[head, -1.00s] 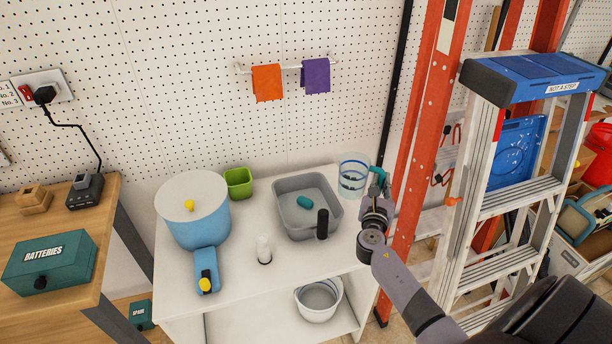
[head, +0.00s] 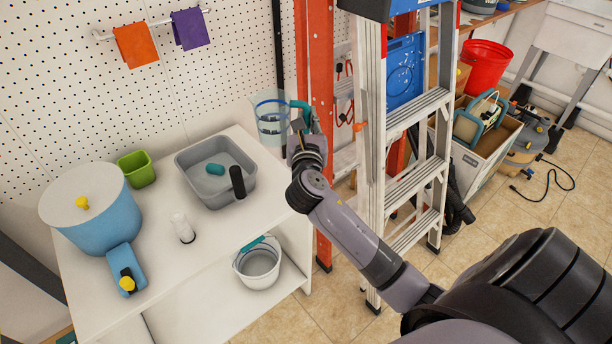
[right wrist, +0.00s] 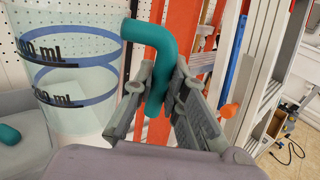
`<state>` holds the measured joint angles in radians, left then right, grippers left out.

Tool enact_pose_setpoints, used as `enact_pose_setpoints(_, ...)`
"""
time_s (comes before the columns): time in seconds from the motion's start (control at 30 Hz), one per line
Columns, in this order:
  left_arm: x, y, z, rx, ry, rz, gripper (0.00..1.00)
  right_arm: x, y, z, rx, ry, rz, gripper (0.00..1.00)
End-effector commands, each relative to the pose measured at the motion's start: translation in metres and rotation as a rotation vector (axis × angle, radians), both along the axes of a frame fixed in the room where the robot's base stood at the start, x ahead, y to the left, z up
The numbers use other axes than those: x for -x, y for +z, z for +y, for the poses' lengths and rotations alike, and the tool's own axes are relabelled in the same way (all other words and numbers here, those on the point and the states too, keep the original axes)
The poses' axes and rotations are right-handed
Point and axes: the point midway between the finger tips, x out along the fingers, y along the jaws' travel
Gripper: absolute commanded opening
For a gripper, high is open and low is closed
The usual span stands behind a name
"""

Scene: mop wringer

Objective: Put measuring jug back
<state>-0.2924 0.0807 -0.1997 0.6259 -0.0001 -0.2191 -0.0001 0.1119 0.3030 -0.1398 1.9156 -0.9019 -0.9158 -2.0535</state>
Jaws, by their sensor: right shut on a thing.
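The measuring jug (head: 271,122) is clear with blue bands and a teal handle (head: 299,106). It is upright at the back right corner of the white table (head: 255,147). My right gripper (head: 302,128) is shut on the jug's handle. In the right wrist view the teal handle (right wrist: 158,45) runs down between the two fingers (right wrist: 160,100), and the jug body (right wrist: 75,65) with its mL marks is to the left. Whether the jug's base touches the table cannot be told. My left gripper is not in view.
A grey basin (head: 188,165) holding a teal item stands left of the jug. A blue pot (head: 95,215), a green cup (head: 136,168) and a white bottle (head: 182,228) share the table. A white bucket (head: 258,264) sits on the shelf below. A stepladder (head: 400,150) stands close to the right.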

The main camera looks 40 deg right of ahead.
Motion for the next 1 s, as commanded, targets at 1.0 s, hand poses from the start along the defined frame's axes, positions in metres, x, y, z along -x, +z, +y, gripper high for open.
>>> enact_pose_setpoints(1.0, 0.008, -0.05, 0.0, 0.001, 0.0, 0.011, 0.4, 0.0, -0.174, -0.001, 0.0, -0.002, 0.0, 0.0)
